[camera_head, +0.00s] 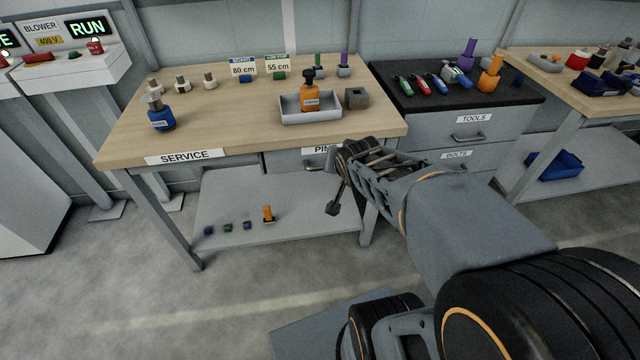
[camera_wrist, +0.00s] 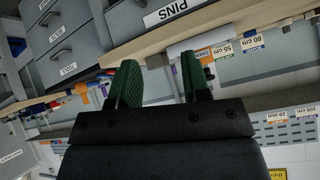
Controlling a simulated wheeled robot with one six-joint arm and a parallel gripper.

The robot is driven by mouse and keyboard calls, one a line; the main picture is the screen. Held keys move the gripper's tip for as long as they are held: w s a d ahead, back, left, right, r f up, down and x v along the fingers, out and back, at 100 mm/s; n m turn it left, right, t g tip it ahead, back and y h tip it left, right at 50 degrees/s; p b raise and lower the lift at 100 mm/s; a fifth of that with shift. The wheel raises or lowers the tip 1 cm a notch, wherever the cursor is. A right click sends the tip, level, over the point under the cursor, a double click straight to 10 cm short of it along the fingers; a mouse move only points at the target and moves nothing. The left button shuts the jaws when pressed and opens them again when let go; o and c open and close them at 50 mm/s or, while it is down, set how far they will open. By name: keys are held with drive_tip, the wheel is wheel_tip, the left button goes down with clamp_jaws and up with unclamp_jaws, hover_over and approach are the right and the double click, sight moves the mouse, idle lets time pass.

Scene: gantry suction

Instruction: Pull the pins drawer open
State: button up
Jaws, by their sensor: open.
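The pins drawer (camera_head: 283,162) sits under the wooden top of the service bench. It looks shut. Its PINS label is partly hidden by my arm in the head view; the label (camera_wrist: 172,11) shows in full in the wrist view, at the top edge. The drawer's handle (camera_head: 315,167) is partly visible just left of my wrist. In the wrist view only a bit of the handle (camera_wrist: 140,3) shows at the top edge. My gripper (camera_wrist: 160,82) is open, its two green-padded fingers apart with nothing held. It is in front of the bench, apart from the handle.
The service bench (camera_head: 225,125) carries a grey tray (camera_head: 311,121) with an orange bottle, and several small parts. A lower shelf (camera_head: 320,205) is below. A grey cabinet (camera_head: 455,140) with TOOLS and BOLTS drawers stands right. Floor in front is clear at left.

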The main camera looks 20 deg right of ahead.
drive_tip(key=w+d+f+m+t+y+b, duration=0.2)
drive_tip(key=d+f+m+t+b, duration=0.15)
drive_tip(key=f+b, duration=0.4)
drive_tip(key=w+d+f+m+t+y+b, duration=0.2)
drive_tip(key=f+m+t+b, duration=0.15)
drive_tip(key=f+b, duration=0.4)
drive_tip(key=w+d+f+m+t+y+b, duration=0.2)
drive_tip(key=f+t+b, duration=0.2)
drive_tip(key=f+b, duration=0.3)
drive_tip(key=b+x, duration=0.1)
drive_tip(key=x, duration=0.8)
drive_tip(key=b+x, duration=0.1)
drive_tip(key=x, duration=0.3)
drive_tip(key=shift+w+a+f+b, duration=0.15)
drive_tip(key=shift+w+f+b, duration=0.15)
drive_tip(key=shift+w+f, duration=0.05)
clamp_jaws()
